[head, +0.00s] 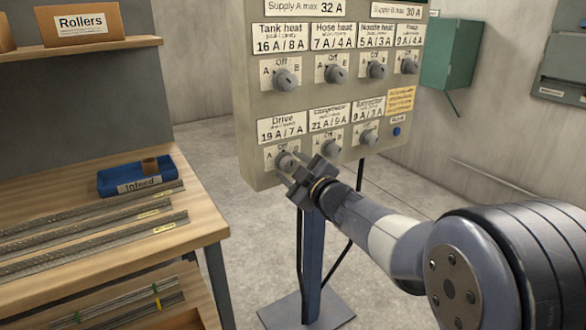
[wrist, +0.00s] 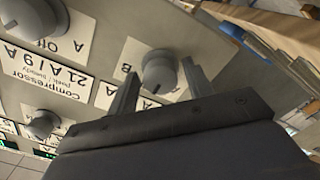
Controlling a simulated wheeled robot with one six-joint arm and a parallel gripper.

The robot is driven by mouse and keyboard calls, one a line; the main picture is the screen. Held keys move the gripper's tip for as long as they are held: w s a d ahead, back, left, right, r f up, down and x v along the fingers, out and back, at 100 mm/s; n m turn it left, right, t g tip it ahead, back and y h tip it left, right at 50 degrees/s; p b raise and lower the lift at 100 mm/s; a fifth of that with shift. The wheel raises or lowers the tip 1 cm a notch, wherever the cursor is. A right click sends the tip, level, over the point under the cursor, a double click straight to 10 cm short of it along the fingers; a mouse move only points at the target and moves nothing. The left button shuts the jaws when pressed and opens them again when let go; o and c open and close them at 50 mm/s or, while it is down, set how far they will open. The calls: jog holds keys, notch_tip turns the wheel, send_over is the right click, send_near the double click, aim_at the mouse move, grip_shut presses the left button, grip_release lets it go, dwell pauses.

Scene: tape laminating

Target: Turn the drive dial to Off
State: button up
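The drive dial (head: 284,160) is a grey round knob at the lower left of the panel (head: 248,100), below the Drive label (head: 283,128). In the wrist view the drive dial (wrist: 159,72) sits between the two fingers of my gripper (wrist: 160,78), with a dark mark on its lower edge. In the head view my gripper (head: 291,170) is at the dial's front. The fingers are open, one on each side of the knob. I cannot tell whether they touch it. A B mark (wrist: 125,71) shows beside the knob. The dial's Off mark is hidden in the wrist view.
The compressor dial (head: 331,147) is close to the right of my gripper, with another dial (head: 368,138) beyond. More dials line the upper row. A wooden bench (head: 205,222) with metal strips and a blue Infeed tray (head: 120,186) stands left. A blue post (head: 313,245) supports the panel.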

jog(key=shift+o, duration=0.7)
jog(key=shift+s+d, duration=0.2)
jog(key=shift+s, duration=0.05)
jog(key=p+v, duration=0.1)
jog(key=v, duration=0.9)
jog(key=b+x, duration=0.1)
jog(key=x, duration=1)
jog(key=shift+s+d+m, duration=0.1)
jog(key=shift+s+m, duration=0.05)
jog(key=shift+m, duration=0.15)
